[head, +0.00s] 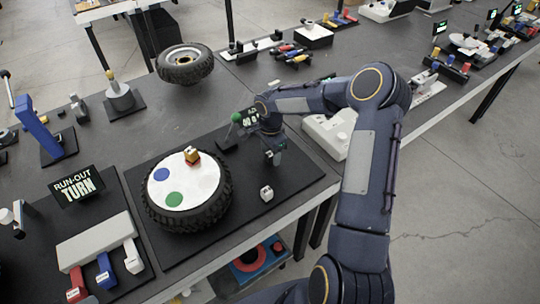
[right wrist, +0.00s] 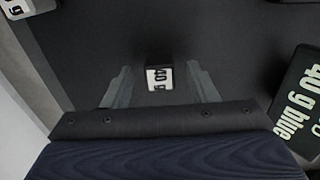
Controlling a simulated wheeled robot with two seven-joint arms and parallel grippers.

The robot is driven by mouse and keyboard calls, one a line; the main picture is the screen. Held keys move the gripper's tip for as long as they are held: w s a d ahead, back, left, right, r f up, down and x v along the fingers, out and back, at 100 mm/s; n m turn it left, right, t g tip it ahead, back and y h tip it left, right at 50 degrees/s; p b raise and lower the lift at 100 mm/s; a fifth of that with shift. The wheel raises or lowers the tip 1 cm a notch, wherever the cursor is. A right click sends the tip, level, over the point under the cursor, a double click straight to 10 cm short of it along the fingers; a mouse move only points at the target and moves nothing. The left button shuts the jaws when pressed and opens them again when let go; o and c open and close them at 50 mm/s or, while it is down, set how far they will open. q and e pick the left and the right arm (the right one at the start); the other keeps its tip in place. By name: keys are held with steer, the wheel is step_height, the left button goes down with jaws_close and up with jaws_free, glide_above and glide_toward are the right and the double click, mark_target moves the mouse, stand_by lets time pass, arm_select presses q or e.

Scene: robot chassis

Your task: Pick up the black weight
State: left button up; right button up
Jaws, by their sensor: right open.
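The black weight (right wrist: 158,75) is a small dark block with a white "40 g" label. In the right wrist view it stands on the dark surface, between and a little beyond the fingertips of my right gripper (right wrist: 160,82). The fingers are apart, one on each side, with a visible gap to the block. In the head view my right gripper (head: 273,157) points down over the black mat, right of the wheel, and the weight cannot be made out there. My left gripper is out of view.
A white block (head: 266,193) stands nearby on the mat (head: 300,183). A "40 g blue" sign (right wrist: 300,105) stands close at right in the wrist view. The table's front edge is near.

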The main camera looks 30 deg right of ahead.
steer(key=shift+f, duration=0.6)
steer(key=c, duration=1)
steer(key=shift+r, duration=0.1)
steer(key=shift+c, duration=0.2)
